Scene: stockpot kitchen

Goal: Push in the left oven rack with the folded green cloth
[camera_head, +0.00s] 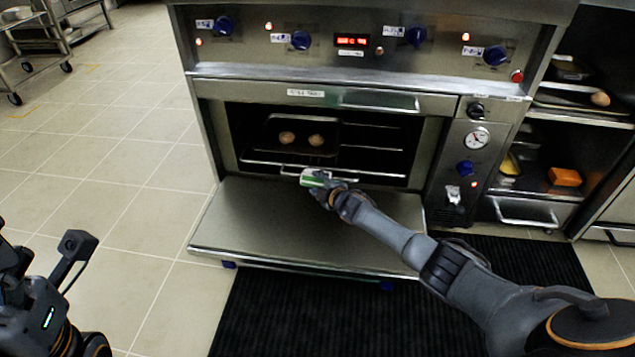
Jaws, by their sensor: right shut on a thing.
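The oven stands open, its door (250,225) lowered flat toward me. A wire rack (262,156) sits inside on the left, with a dark tray (283,126) on it holding two round brown pieces of food (316,140). My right gripper (314,181) is at the front edge of the rack, above the lowered door. It is shut on the folded green cloth (311,176), of which a small white and green part shows. The cloth is at the rack's front bar; I cannot tell whether it touches. My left gripper (78,255) is at the far left, well away from the oven; its fingers are unclear.
Blue knobs (301,40) and a red display line the panel above the oven. Shelves with an orange block (564,177) stand at the right. A black ribbed mat (300,315) lies on the floor below the door. Tiled floor at the left is clear up to a metal cart (35,40).

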